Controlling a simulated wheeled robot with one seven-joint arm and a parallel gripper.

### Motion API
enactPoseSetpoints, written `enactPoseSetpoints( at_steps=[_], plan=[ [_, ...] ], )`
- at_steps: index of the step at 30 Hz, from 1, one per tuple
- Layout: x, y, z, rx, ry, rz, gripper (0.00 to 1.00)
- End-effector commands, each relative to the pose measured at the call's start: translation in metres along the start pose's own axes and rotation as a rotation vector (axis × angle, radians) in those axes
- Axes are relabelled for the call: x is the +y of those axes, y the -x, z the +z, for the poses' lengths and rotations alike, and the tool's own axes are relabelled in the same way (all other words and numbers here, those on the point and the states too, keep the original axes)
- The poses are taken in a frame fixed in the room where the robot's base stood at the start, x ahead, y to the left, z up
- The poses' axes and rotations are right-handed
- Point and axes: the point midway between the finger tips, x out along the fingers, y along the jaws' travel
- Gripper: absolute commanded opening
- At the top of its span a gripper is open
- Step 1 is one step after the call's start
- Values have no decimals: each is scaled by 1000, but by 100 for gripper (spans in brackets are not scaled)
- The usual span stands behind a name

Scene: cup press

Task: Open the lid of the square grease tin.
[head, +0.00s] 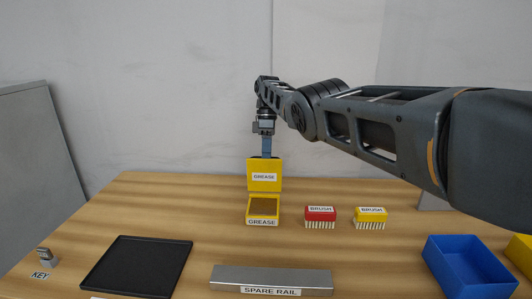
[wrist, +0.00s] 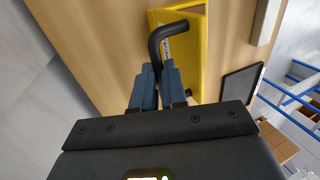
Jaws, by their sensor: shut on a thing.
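The square grease tin (head: 262,216) is yellow with a white GREASE label and stands near the back of the table. Its yellow lid (head: 264,186) is raised and stands about upright at the tin's back edge, so the brown inside shows. My gripper (head: 267,155) is at the lid's top edge, fingers pointing down. In the wrist view the blue fingers (wrist: 157,75) are shut on a black bent handle (wrist: 163,38) that reaches over a yellow edge. In the head view the handle is hidden.
A red brush (head: 320,213) and a yellow brush (head: 370,214) stand right of the tin. A spare rail (head: 271,277), a black tray (head: 138,265) and a blue bin (head: 469,268) lie nearer. A small key item (head: 44,256) is at far left. The table left of the tin is clear.

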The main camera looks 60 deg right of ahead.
Motion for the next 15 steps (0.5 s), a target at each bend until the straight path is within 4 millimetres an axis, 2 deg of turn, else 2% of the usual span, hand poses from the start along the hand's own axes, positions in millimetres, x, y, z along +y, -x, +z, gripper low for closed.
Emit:
enactPoseSetpoints(
  at_steps=[1,2,3,10,15],
  plan=[
    [-1,-11,2,-6,-1,-16,0],
    [-1,-11,2,-6,-1,-16,0],
    [-1,-11,2,-6,-1,-16,15],
    [0,-7,1,-4,-1,-10,37],
    [0,-5,1,-3,-1,-7,38]
  ],
)
